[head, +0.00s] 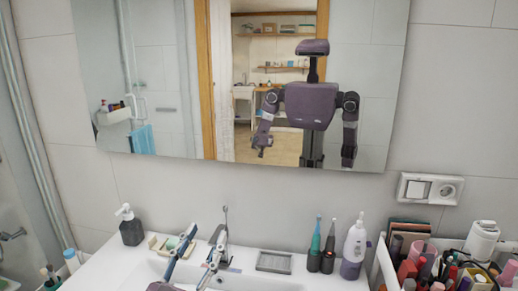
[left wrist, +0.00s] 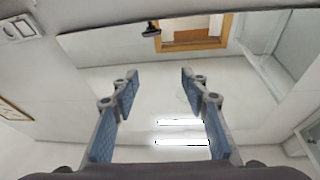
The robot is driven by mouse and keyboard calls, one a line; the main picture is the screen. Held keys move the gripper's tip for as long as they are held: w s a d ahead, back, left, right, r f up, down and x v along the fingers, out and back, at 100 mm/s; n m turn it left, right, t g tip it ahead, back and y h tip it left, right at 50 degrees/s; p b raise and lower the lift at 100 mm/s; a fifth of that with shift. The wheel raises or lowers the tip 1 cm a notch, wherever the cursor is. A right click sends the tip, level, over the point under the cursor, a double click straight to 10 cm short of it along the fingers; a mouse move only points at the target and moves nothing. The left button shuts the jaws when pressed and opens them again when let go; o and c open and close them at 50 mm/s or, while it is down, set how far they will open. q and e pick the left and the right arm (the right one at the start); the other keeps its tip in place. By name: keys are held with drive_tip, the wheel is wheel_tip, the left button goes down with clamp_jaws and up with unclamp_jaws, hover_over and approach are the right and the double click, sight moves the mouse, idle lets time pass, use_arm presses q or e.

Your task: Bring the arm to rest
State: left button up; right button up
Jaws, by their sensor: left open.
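My left gripper (head: 207,234) is at the bottom centre-left of the head view, over the washbasin (head: 140,276), with its two fingers apart. In the left wrist view, the open gripper (left wrist: 160,82) has nothing between its blue-padded fingers. The mirror behind that gap fills much of the wrist view. My right gripper is not in view directly. The mirror (head: 385,75) reflects my body, with the arm on the picture's left bent forward and the other hanging down.
The faucet (head: 221,238) is close to the fingers in the picture. A cosmetics-filled container (head: 378,262) is far right.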

use_arm(q)
drive_tip(key=s+a+f+n+g+y, duration=0.2)
drive_tip(key=a+f+g+y, duration=0.1)
drive_tip(key=f, duration=0.4)
drive_tip(key=s+a+f+n+g+y, duration=0.1)
drive_tip(key=s+a+f+g+y, duration=0.2)
drive_tip(key=f, duration=0.4)
drive_tip(key=s+a+f+n+g+y, duration=0.2)
drive_tip(key=a+f, duration=0.2)
drive_tip(key=f, duration=0.2)
drive_tip(key=s+d+f+m+g+h, duration=0.1)
drive_tip(key=s+f+g, duration=0.5)
drive_tip(key=s, duration=0.5)
drive_tip(key=s+f+m+g+h, duration=0.1)
drive_tip(key=s+f+g, duration=0.2)
drive_tip(key=s+f, duration=0.65)
wheel_tip(320, 180, down, 27)
drive_tip(key=s+g+b, duration=0.1)
drive_tip(key=s+b, duration=0.1)
drive_tip(key=b, duration=0.3)
drive_tip(key=s+a+f+g+b, duration=0.1)
drive_tip(key=s+f+b, duration=0.1)
drive_tip(key=s+f, duration=0.6)
drive_tip(key=s+a+f+b, duration=0.1)
drive_tip(key=s+f+b, duration=0.2)
drive_tip(key=s+f, duration=0.6)
wheel_tip(320, 180, down, 7)
drive_tip(key=shift+s+a+r+m+g, duration=0.15)
drive_tip(key=shift+a+r+m+g, duration=0.05)
drive_tip(key=shift+a+m+g, duration=0.2)
